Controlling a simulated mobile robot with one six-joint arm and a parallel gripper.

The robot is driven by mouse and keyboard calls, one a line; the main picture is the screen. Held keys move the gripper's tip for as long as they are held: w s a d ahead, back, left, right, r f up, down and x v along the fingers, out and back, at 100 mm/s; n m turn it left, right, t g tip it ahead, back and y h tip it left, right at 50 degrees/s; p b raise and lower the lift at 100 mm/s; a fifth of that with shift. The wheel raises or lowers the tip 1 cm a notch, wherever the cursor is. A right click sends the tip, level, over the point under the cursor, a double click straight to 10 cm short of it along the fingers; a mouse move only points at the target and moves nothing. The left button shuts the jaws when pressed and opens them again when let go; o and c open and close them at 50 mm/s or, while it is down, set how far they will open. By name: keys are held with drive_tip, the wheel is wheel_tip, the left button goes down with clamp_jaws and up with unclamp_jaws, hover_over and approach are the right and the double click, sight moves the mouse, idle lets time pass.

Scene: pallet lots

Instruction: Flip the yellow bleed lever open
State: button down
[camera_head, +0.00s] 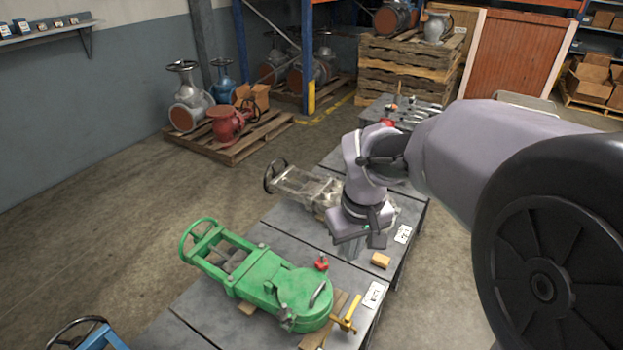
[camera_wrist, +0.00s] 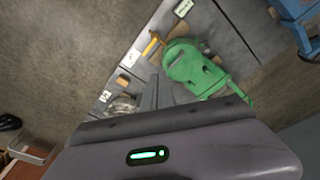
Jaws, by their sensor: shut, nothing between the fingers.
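The yellow bleed lever (camera_head: 348,316) is at the near right end of the green valve (camera_head: 270,282), which lies on the grey bench top. The lever points up and outward there. It also shows in the wrist view as a small yellow bar (camera_wrist: 150,46) beside the green valve body (camera_wrist: 192,68). My gripper (camera_head: 352,248) is above the bench, behind the lever in the head view and apart from it. Its fingers (camera_wrist: 156,92) show in the wrist view, shut and empty. Its fingertips are not clear in the head view.
A tan block (camera_head: 381,260) and a small red part (camera_head: 321,263) are near the green valve. A grey valve (camera_head: 305,188) lies farther along the bench, partly behind my arm. A blue valve (camera_head: 100,338) shows at lower left. Pallets with valves (camera_head: 245,140) stand behind on open floor.

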drive_tip(key=w+f+n+g+h+p, duration=0.1)
drive_tip(key=w+f+n+g+p, duration=0.2)
drive_tip(key=w+f, duration=0.35)
drive_tip(key=n+h+p, duration=0.1)
drive_tip(key=n+p, duration=0.1)
drive_tip(key=n, duration=0.3)
approach(353, 309)
drive_tip(key=w+a+r, duration=0.1)
drive_tip(key=w+r, duration=0.2)
drive_tip(key=w, duration=0.1)
drive_tip(key=shift+a+f, duration=0.25)
drive_tip(key=shift+f, duration=0.25)
drive_tip(key=b+x, duration=0.4)
drive_tip(key=x, duration=0.6)
drive_tip(key=shift+s+d, duration=0.15)
drive_tip(key=shift+s, duration=0.15)
